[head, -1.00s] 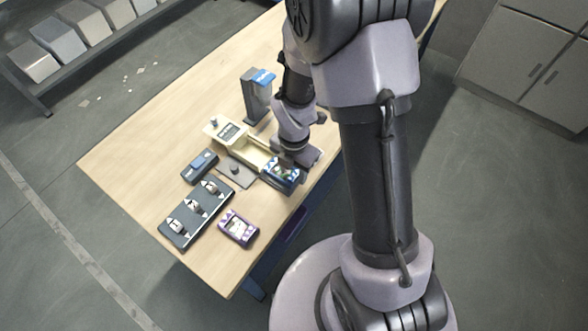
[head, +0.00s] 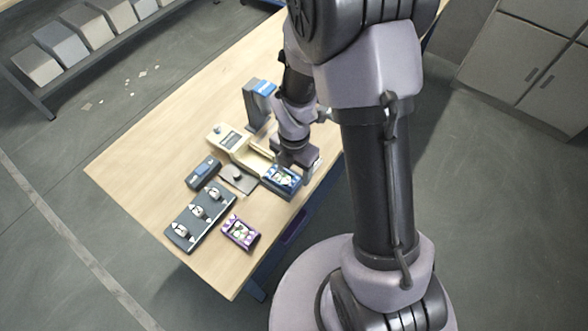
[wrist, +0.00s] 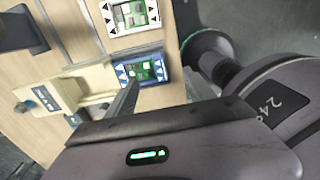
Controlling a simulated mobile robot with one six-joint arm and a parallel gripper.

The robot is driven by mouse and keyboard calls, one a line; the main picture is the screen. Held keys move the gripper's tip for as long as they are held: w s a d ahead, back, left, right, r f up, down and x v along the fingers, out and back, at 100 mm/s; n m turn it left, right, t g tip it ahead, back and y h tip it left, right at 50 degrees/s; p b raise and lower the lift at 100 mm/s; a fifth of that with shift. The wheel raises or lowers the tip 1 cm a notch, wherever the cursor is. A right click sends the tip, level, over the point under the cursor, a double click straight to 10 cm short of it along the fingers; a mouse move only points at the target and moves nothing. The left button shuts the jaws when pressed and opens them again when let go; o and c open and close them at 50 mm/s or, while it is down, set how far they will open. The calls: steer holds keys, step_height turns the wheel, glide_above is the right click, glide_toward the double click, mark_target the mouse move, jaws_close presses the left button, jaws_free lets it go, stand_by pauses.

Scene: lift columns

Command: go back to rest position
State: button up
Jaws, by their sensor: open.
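My gripper (head: 297,160) is over the near right edge of the wooden table in the head view, just behind a blue box with a green board (head: 282,180). The blue box also shows in the wrist view (wrist: 143,69), with a dark finger (wrist: 129,100) of mine beside its near edge. The jaws are open and I see nothing held. My large arm links cover the right middle of the head view.
A beige device (head: 228,139) and a grey-blue stand (head: 257,105) are close to my gripper. A purple-edged box (head: 240,232), a dark rack (head: 199,213) and a small dark-blue unit (head: 203,172) lie nearer the front. The table's left part (head: 150,150) is clear. A white-framed board (wrist: 130,14) shows in the wrist view.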

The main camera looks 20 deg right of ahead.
steer(key=shift+r+p, duration=0.6)
steer(key=shift+r, duration=0.35)
steer(key=shift+f, duration=0.1)
